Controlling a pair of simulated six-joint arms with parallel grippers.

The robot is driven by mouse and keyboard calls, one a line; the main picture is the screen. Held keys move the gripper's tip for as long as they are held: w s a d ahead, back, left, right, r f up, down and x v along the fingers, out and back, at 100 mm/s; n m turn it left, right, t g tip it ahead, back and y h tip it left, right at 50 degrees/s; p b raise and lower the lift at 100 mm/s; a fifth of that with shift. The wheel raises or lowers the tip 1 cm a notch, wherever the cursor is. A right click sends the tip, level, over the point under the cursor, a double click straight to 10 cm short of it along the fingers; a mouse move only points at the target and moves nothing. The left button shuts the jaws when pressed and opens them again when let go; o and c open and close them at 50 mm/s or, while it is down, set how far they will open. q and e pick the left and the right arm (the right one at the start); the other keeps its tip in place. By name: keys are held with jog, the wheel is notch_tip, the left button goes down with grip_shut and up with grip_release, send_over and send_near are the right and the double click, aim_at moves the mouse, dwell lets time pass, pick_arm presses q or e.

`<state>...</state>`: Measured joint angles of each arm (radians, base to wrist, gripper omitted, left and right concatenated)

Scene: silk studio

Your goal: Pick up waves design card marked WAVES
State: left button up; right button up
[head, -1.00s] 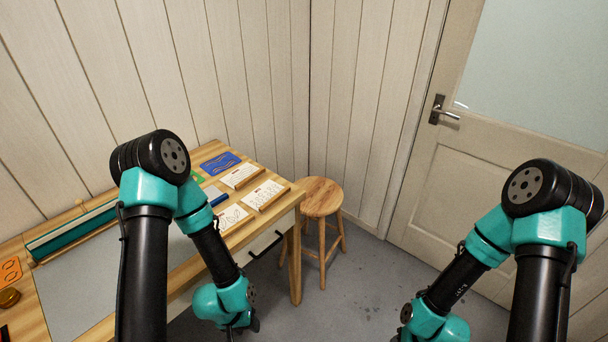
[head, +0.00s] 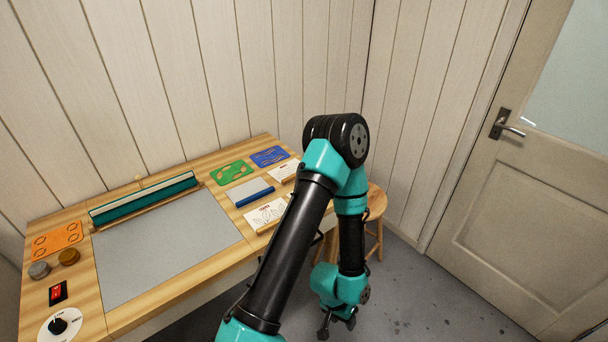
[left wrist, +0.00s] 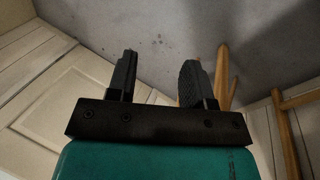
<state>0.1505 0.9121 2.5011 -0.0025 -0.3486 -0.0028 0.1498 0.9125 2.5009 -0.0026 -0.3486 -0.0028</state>
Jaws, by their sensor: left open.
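White cards in wooden holders stand at the right end of the workbench in the head view. One with leaf-like drawings (head: 265,215) is in plain view. Another card (head: 284,171) stands farther back, partly covered by my left arm. A third card's place is hidden behind that arm. I cannot read which is marked WAVES. My left gripper (head: 337,326) hangs low over the floor, right of and below the bench, away from the cards. In the left wrist view its jaws (left wrist: 158,70) are open and empty. My right gripper is out of view.
The workbench (head: 115,312) holds a grey mat (head: 165,248), a green-and-white roller unit (head: 143,199), blue (head: 269,156), green (head: 231,174) and orange (head: 58,239) panels, and a blue-handled tool (head: 254,197). A wooden stool (head: 376,201) stands right of the bench. A door (head: 530,190) is at right.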

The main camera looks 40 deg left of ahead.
pick_arm(q)
jog(key=w+a+r+t, duration=0.1)
jog(key=w+a+r, duration=0.15)
jog(key=w, duration=0.45)
jog(key=w+a+r+t, duration=0.1)
jog(key=w+a, duration=0.2)
jog(key=w, duration=0.4)
jog(key=w+a+r+t, duration=0.1)
jog(key=w+a+r, duration=0.1)
jog(key=w, duration=0.5)
jog(key=w+a+r+t+y, duration=0.2)
jog(key=w+a+r, duration=0.85)
jog(key=w, duration=0.25)
jog(key=a+r+g+y, duration=0.1)
jog(key=a+r+y, duration=0.1)
jog(key=a+r, duration=0.85)
jog(key=s+a+r+m+g, duration=0.1)
jog(key=s+a+r+g, duration=0.1)
jog(key=s+a+r, duration=0.3)
jog(key=s+a+r+m+g, duration=0.1)
jog(key=s+a+r, duration=0.4)
jog(key=a, duration=0.5)
jog(key=shift+s+r+g, duration=0.15)
jog(key=shift+s+g, duration=0.4)
jog(key=shift+g, duration=0.35)
